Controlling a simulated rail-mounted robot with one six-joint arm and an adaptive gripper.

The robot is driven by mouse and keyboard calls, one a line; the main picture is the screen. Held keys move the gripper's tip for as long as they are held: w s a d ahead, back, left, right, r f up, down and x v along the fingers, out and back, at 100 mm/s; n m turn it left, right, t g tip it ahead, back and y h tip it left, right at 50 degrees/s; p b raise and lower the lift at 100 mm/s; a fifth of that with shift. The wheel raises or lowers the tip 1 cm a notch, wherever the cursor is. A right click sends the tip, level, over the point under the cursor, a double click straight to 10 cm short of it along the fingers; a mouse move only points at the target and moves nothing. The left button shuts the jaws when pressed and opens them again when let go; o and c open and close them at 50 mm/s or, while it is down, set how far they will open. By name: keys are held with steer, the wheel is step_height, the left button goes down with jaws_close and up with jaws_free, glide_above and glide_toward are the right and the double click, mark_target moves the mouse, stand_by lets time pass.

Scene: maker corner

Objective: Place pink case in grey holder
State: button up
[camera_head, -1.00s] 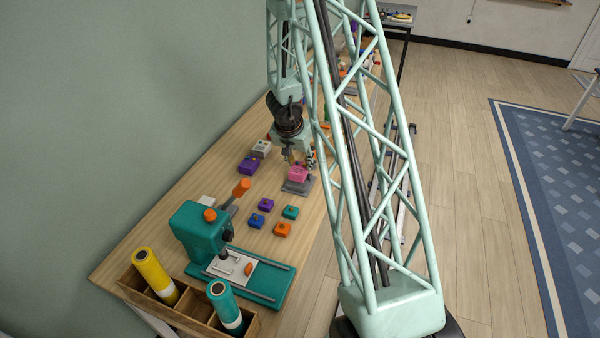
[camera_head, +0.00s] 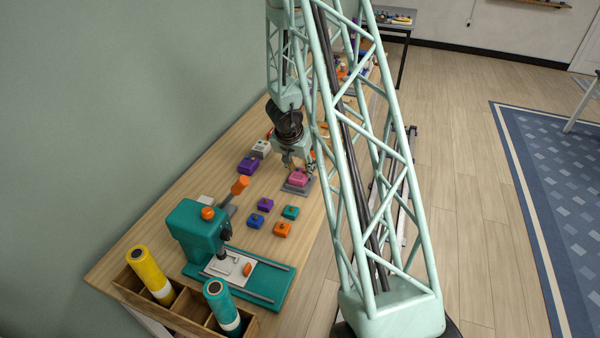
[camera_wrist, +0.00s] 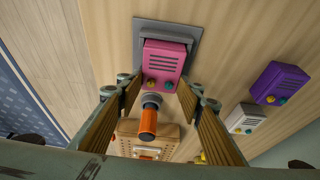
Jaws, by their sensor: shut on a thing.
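The pink case (camera_head: 298,179) is at the grey holder (camera_head: 308,190), with the holder's rim showing around it. My gripper (camera_wrist: 163,84) is shut on the pink case, one finger at each side. In the head view my gripper (camera_head: 291,166) is just behind the case and partly hidden by my arm.
A purple case (camera_head: 249,165) and a white case (camera_head: 261,148) stand left of the holder. Several small coloured blocks, including an orange one (camera_head: 282,229), lie in front. A teal press (camera_head: 205,235) stands nearer. In the wrist view an orange-handled thing (camera_wrist: 148,122) shows between the fingers.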

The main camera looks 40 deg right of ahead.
steer(key=shift+f, duration=0.3)
steer(key=o, duration=0.9)
steer(key=shift+p+v, duration=0.45)
steer(key=shift+v, duration=0.5)
steer(key=shift+p+v, duration=2.95)
steer(key=shift+v, duration=2.2)
